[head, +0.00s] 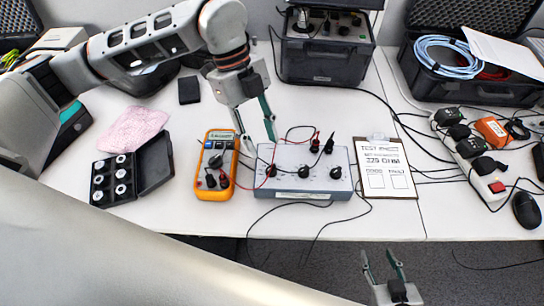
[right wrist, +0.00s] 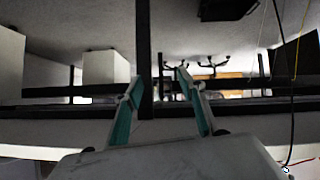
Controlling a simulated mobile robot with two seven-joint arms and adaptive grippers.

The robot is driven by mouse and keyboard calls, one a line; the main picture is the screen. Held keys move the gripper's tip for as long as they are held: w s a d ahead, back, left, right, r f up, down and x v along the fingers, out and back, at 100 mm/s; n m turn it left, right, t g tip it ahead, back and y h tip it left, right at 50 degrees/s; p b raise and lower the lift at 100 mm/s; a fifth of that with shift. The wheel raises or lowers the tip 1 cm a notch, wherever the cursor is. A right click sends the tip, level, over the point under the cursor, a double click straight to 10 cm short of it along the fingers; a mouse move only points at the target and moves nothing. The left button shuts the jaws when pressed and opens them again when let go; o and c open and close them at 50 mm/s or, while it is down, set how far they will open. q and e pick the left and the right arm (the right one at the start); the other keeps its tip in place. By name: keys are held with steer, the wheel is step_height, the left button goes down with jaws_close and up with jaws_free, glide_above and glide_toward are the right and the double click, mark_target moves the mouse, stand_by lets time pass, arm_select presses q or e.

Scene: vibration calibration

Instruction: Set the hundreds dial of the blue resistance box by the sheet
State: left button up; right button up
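The blue-grey resistance box (head: 290,190) sits at the table's front middle, with three black dials in a row: left dial (head: 271,170), middle dial (head: 303,172) and right dial (head: 336,173). Dial markings are too small to read. The sheet on a clipboard (head: 388,180) lies right of the box and appears to read "325 OHM". My left gripper (head: 262,147) is open, fingers pointing down, above the box's left rear part near the left dial; contact cannot be told. My right gripper (head: 384,262) is open and empty, in front of the table; its open fingers also show in the right wrist view (right wrist: 158,80).
A yellow multimeter (head: 216,187) stands left of the box, with red and black leads running to it. A black case of round parts (head: 115,178) lies further left. A power strip (head: 470,160) and mouse (head: 526,209) are at right. Loose cables cross the front edge.

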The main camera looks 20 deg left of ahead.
mark_target(271, 167)
arm_select(q)
steer(key=x, duration=0.7)
steer(key=shift+s+d+b, duration=0.1)
steer(key=shift+d+b, duration=0.05)
steer(key=shift+b, duration=0.15)
jaws_close()
